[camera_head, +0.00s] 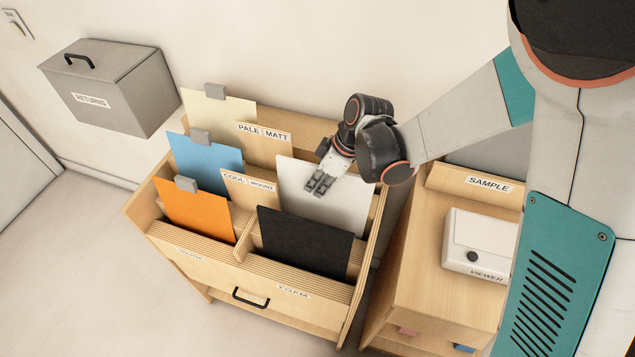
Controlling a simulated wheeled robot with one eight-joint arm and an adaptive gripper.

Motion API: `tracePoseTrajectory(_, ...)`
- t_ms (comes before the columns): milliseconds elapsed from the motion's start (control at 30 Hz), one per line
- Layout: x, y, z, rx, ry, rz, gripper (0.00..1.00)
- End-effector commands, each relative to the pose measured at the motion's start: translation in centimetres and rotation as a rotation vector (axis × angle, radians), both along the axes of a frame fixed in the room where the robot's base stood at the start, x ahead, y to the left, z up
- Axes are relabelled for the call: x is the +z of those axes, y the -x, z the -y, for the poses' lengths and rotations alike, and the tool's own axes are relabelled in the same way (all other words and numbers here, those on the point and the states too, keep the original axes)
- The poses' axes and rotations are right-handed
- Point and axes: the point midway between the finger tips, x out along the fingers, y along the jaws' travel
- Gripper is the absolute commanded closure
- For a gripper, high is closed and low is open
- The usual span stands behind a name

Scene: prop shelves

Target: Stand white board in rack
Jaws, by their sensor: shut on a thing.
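The white board (345,208) stands nearly upright, leaning back a little, in the right column of the wooden rack (190,246), behind the black board (305,242). My gripper (319,184) is at its upper part, shut on it, with the fingers showing over its front face. The lower edge of the white board is hidden behind the black board and the rack's dividers, so I cannot tell whether it touches the slot floor.
An orange board (195,210), a blue board (205,160) and a cream board (218,118), each with a grey clip, fill the left column. Right are a sample stand (405,285) and a white viewer (478,243). A grey returns box (112,88) hangs left.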

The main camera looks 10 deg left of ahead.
Motion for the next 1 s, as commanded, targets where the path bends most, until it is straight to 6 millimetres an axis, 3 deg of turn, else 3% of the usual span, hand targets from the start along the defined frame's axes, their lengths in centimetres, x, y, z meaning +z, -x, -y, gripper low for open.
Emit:
tracePoseTrajectory(233, 0.0, 0.0, 0.0, 0.000, 0.000, 0.000, 1.00)
tracePoseTrajectory(300, 0.0, 0.0, 0.0, 0.000, 0.000, 0.000, 0.79)
tracePoseTrajectory(367, 0.0, 0.0, 0.0, 0.000, 0.000, 0.000, 0.69)
tracePoseTrajectory(767, 0.3, 0.0, 0.2, 0.000, 0.000, 0.000, 0.69)
tracePoseTrajectory(1000, 3.4, 0.0, 1.5, -0.002, 0.000, -0.001, 0.69)
